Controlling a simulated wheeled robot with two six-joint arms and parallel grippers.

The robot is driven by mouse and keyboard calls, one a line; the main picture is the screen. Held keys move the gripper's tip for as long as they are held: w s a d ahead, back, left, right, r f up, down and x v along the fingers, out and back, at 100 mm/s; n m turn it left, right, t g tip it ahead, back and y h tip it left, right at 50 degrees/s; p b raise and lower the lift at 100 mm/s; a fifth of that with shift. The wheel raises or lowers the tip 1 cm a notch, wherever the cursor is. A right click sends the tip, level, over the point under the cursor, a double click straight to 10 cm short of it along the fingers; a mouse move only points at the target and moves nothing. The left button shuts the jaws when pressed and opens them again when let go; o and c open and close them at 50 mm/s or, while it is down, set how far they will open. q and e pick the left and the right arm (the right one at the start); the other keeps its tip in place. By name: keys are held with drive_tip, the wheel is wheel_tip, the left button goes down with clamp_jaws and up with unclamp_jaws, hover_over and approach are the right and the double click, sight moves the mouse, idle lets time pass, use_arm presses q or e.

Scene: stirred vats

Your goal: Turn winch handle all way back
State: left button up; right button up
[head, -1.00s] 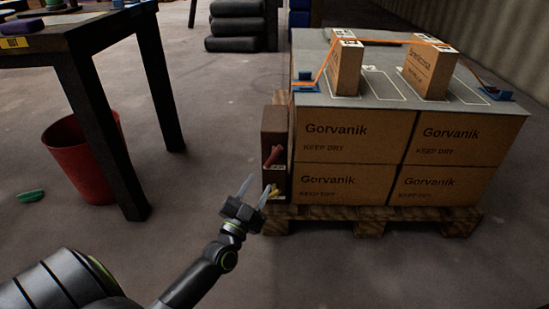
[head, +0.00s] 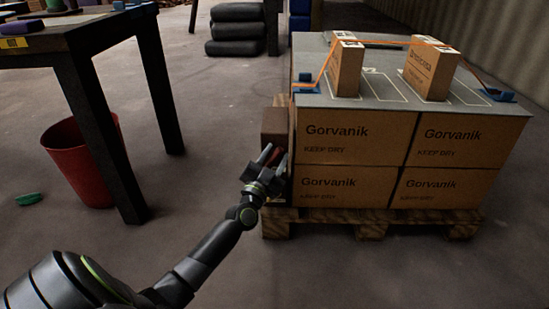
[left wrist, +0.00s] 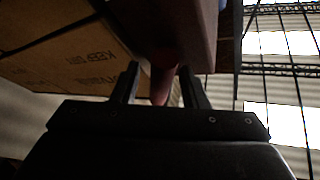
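The winch is a dark brown box (head: 274,122) at the left side of the carton stack. Its red handle (head: 276,154) is mostly hidden behind my left gripper (head: 273,156) in the head view. In the left wrist view the reddish handle (left wrist: 160,88) shows dimly between the two fingers of my left gripper (left wrist: 160,86). The fingers are spread, with a gap visible beside the handle. Whether either finger touches it I cannot tell. My right gripper is in neither view.
Gorvanik cartons (head: 349,152) stand on a wooden pallet (head: 372,222). An orange strap (head: 390,42) crosses two upright boxes on the grey top sheet (head: 385,88). A black table (head: 116,130) and red bin (head: 78,165) stand left. Floor in front is clear.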

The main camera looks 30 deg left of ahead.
use_arm(q)
clamp_jaws()
